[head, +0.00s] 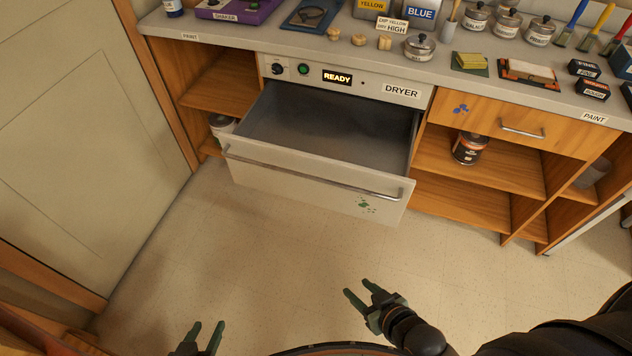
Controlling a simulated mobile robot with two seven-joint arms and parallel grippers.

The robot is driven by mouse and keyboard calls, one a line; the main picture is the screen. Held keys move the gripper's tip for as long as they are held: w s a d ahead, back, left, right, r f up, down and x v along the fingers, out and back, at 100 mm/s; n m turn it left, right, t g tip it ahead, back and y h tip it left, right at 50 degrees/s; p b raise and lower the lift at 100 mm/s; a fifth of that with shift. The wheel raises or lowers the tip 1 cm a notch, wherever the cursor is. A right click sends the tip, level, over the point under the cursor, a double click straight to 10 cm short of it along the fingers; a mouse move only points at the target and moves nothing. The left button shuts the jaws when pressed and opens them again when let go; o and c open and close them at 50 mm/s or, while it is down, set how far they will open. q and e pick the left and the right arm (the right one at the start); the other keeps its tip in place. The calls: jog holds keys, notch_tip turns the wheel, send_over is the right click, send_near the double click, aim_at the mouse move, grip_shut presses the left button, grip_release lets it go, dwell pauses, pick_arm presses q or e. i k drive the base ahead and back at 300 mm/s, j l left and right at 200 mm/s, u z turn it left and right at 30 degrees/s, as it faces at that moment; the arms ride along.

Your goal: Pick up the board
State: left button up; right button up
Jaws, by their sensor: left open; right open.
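I cannot make out for certain which thing is the board. A flat dark blue panel (297,24) with a dark loop-shaped item on it lies on the counter at the top. The dryer drawer (300,176) is pulled out, and the part of its grey floor that shows is bare. My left gripper (207,327) is open at the bottom edge, over the floor, with nothing between its fingers. My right gripper (358,289) is open and empty, over the floor in front of the drawer. Both are well apart from the drawer and counter.
The drawer's bar handle (310,174) faces me. The dryer panel (345,77) reads READY. The counter (230,33) holds jars, brushes, small boxes and a sponge tray (510,77). A can (468,148) stands on the right shelf. The floor (250,255) before the drawer is clear.

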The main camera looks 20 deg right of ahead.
aim_at(525, 70)
jog(key=z, duration=1.7)
jog(key=i+l+u, duration=0.6)
jog(key=l, duration=0.4)
jog(key=i+l+u, duration=0.2)
jog(key=i+l, duration=0.1)
jog(key=l, duration=0.05)
